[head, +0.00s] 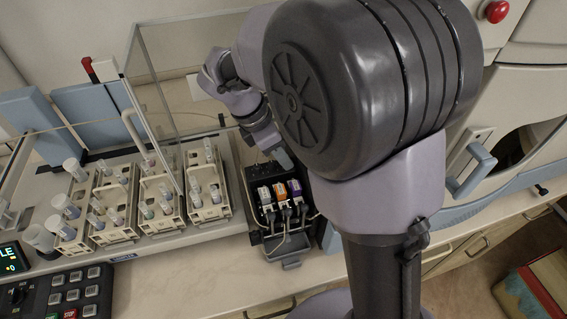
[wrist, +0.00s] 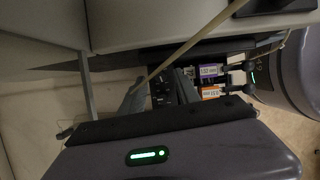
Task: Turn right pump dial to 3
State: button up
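The dark pump unit (head: 291,264) stands right of the sample racks in the head view. It carries a white cassette (head: 265,195), an orange one (head: 280,191) and a purple one (head: 296,188). The orange cassette (wrist: 211,91) and purple cassette (wrist: 209,71) also show in the wrist view. My gripper (head: 283,158) is behind the pump's cassettes, by its back side. In the wrist view my gripper's (wrist: 162,92) two grey fingers stand apart with a dark panel with small buttons showing between them. I cannot make out the right pump dial in either view.
Racks of vials (head: 208,198) stand left of the pump, with a clear panel (head: 185,80) above. A thin tube (wrist: 195,45) crosses the wrist view in front of my gripper. A keypad (head: 75,295) is at the lower left.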

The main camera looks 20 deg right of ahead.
jog(key=shift+x, duration=0.85)
grip_shut()
jog(key=shift+s+r+m+p, duration=0.1)
jog(key=shift+r+m+p, duration=0.45)
jog(key=shift+p, duration=0.65)
jog(key=shift+f+m+g+p, duration=0.15)
jog(key=shift+m+g+p, duration=0.25)
jog(key=shift+m+p, duration=0.25)
jog(key=shift+w+f+m+p, duration=0.2)
jog(key=shift+f+m+p, duration=0.15)
jog(key=shift+m+p, duration=0.05)
